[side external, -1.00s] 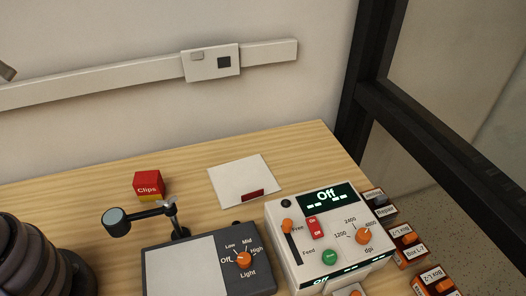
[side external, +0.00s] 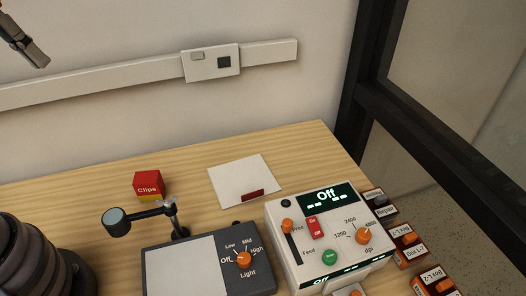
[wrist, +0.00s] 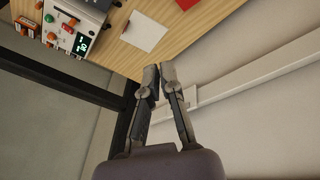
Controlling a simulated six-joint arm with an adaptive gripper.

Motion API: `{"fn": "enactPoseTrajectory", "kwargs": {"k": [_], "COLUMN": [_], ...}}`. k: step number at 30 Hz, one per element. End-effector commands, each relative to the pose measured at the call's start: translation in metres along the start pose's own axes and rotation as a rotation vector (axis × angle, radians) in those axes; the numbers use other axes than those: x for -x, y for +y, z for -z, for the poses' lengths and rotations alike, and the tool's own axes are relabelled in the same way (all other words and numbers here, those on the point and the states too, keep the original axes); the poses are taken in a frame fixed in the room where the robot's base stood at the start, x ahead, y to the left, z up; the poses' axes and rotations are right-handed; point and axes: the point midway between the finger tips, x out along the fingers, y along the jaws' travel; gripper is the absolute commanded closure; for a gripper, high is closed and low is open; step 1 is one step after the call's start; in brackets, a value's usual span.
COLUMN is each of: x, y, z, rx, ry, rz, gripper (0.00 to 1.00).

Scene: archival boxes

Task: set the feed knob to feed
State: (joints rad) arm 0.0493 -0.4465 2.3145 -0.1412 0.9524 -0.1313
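The feed knob (side external: 287,226) is a small orange slider knob on the left of a white scanner box (side external: 290,258). It sits at the top end of a dark vertical slot, beside the word "Free". The word "Feed" is lower, by the slot's bottom end. My gripper (side external: 38,60) is at the top left of the side view, high before the wall and far from the knob. In the wrist view my gripper (wrist: 160,76) has its fingertips together with nothing between them. The white box (wrist: 66,38) shows there at the top left.
The box also has a red switch (side external: 315,228), a green button (side external: 330,257) and an orange dpi dial (side external: 363,236); its display reads "Off". A light pad (side external: 180,268), lamp (side external: 117,221), red clips box (side external: 148,184) and white card (side external: 240,178) are nearby. Labelled boxes (side external: 408,257) stand right.

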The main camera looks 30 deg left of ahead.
Motion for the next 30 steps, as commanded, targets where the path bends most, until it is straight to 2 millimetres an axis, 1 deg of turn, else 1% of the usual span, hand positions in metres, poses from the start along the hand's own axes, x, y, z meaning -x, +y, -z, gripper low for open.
{"fn": "enactPoseTrajectory", "kwargs": {"k": [1, 3, 5, 8, 11, 14, 15, 17, 22, 24, 27, 30], "x": [-0.009, -0.020, -0.032, -0.055, -0.082, -0.114, -0.128, -0.149, -0.216, -0.242, -0.275, -0.300], "y": [0.011, 0.025, 0.037, 0.059, 0.080, 0.102, 0.110, 0.123, 0.156, 0.168, 0.180, 0.190], "z": [0.014, 0.030, 0.043, 0.063, 0.080, 0.094, 0.098, 0.103, 0.109, 0.107, 0.102, 0.097], "rx": [0.039, 0.098, 0.150, 0.235, 0.321, 0.408, 0.442, 0.495, 0.643, 0.700, 0.768, 0.822], "ry": [-0.053, -0.114, -0.169, -0.262, -0.355, -0.450, -0.489, -0.546, -0.706, -0.766, -0.838, -0.892], "rz": [-0.019, -0.045, -0.065, -0.090, -0.108, -0.117, -0.118, -0.118, -0.101, -0.090, -0.072, -0.056], "gripper": [1.00, 1.00, 1.00, 1.00, 1.00, 1.00, 1.00, 1.00, 1.00, 1.00, 1.00, 1.00]}}
